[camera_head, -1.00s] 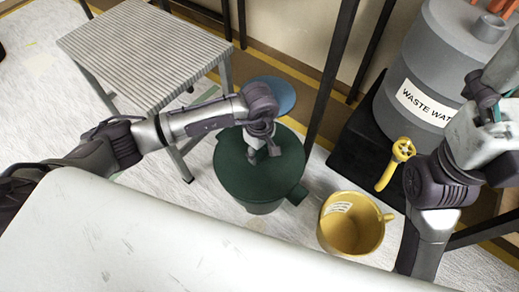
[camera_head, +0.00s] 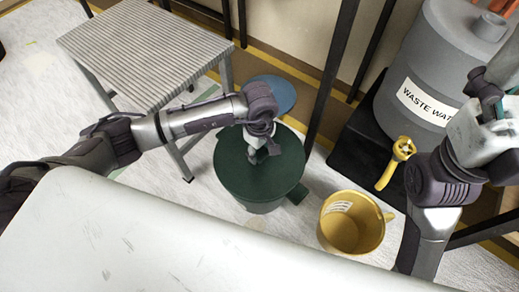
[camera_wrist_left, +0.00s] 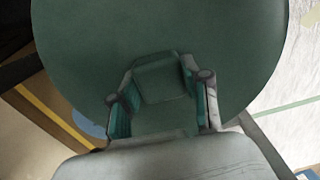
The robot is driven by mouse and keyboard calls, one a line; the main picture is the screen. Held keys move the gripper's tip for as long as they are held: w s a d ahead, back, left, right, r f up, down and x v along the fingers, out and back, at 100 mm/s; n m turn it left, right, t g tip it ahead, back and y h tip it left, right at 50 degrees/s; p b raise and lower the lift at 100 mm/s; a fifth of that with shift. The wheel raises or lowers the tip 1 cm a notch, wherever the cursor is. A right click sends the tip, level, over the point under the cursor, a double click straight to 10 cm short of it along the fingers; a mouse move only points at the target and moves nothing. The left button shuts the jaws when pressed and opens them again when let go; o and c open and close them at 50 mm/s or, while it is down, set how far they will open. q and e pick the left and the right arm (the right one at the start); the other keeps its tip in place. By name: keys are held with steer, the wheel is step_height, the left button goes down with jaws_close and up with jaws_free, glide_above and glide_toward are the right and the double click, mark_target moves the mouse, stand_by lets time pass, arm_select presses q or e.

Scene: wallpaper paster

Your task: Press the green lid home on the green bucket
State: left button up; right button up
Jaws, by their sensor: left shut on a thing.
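The green lid (camera_head: 235,175) is a dark green disc lying over the top of the green bucket (camera_head: 262,207), whose side shows only as a narrow strip below it. A small green tab sticks out at the lower right. My left gripper (camera_head: 262,154) reaches down onto the middle of the lid. In the left wrist view, my left gripper (camera_wrist_left: 161,108) has its teal-padded fingers on either side of the raised grip of the green lid (camera_wrist_left: 90,50), shut on it. Whether any gap stays between lid and rim is hidden. My right gripper shows only in part at the right edge.
A yellow bucket (camera_head: 350,235) stands close on the right. A grey waste water drum (camera_head: 425,85) with a yellow tap (camera_head: 395,163) stands on a black stand. A ribbed stool (camera_head: 145,50) is at upper left, a blue round thing (camera_head: 275,92) behind the bucket.

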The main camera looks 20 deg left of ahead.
mark_target(260, 151)
arm_select(q)
steer(key=shift+f+b, duration=0.95)
steer(key=shift+f, duration=0.2)
stand_by(0.5)
steer(key=o, duration=1.3)
steer(key=shift+f, duration=0.1)
step_height(260, 151, up, 12)
